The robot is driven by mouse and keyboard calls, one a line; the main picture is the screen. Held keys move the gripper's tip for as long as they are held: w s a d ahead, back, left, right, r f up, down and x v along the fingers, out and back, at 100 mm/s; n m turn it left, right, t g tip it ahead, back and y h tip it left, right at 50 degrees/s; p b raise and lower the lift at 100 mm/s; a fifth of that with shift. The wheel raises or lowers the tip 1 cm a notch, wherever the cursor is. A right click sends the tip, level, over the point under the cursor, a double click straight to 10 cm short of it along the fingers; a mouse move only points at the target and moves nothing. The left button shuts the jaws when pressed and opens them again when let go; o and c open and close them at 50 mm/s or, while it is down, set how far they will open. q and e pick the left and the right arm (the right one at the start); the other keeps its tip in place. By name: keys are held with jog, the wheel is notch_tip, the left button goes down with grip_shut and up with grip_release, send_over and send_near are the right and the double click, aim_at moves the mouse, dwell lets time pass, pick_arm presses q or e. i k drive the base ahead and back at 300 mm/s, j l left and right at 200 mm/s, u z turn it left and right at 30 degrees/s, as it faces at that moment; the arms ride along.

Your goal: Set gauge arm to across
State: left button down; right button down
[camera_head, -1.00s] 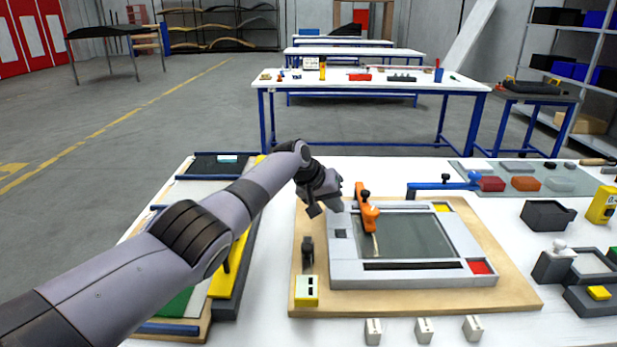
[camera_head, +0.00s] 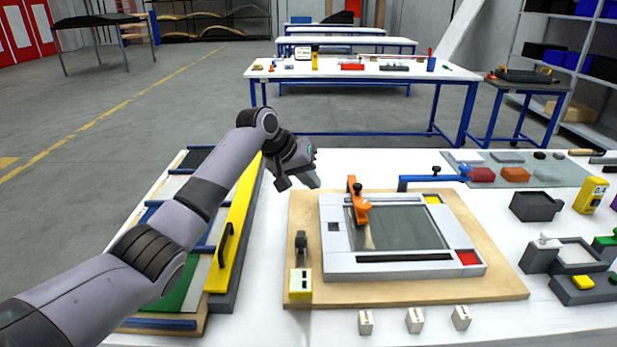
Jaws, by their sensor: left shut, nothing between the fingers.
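An orange arm (camera_head: 359,205) with dark knobs sits at the back left of a light grey frame (camera_head: 335,262). It runs front to back over the frame's back bar, its near end over the dark green window (camera_head: 405,230). Which of the two is the gauge arm, I cannot tell for sure. My left gripper (camera_head: 300,179) is shut and empty, above the board's back left corner, left of the orange arm and apart from it. My right gripper is out of view.
The frame lies on a wooden board (camera_head: 430,290) with a black upright clamp (camera_head: 301,245) and a yellow block (camera_head: 300,284) at left. A yellow bar (camera_head: 238,225) with a handle stands further left. Small white blocks lie in front; dark bins (camera_head: 536,206) stand at right.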

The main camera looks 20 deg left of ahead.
aim_at(300, 280)
jog(key=k, duration=1)
